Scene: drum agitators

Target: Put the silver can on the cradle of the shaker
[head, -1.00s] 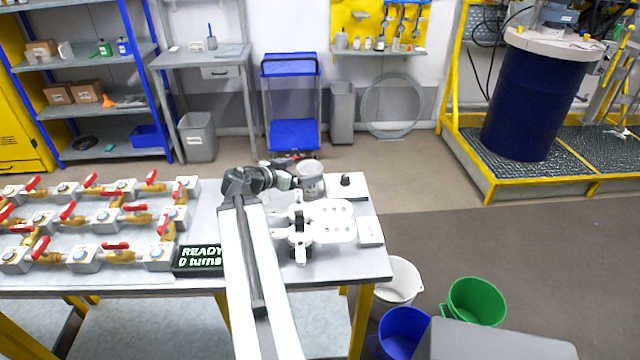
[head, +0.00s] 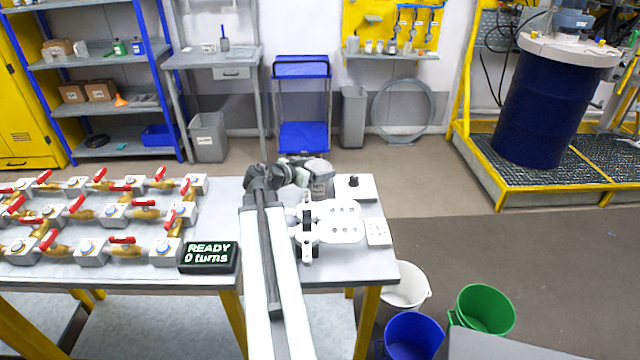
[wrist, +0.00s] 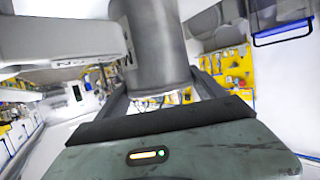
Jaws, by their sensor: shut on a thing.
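The silver can (head: 322,180) is held at the end of my arm, partly hidden by my gripper (head: 305,170) in the head view. In the wrist view the can (wrist: 156,42) is a grey cylinder between the two fingers of my gripper (wrist: 158,92), which is shut on it. The white shaker cradle (head: 341,222), with round holes and a dark upright part at its left, is on the grey table. The can appears above and behind the cradle, apart from it. The exact height gap cannot be told.
A black display (head: 208,257) reads "READY 0 turns". Brass pipes with red-handled valves (head: 120,212) cover the table's left. A small box with a black knob (head: 354,187) stands behind the cradle. A white switch plate (head: 378,232) lies at its right. Buckets (head: 484,309) stand on the floor.

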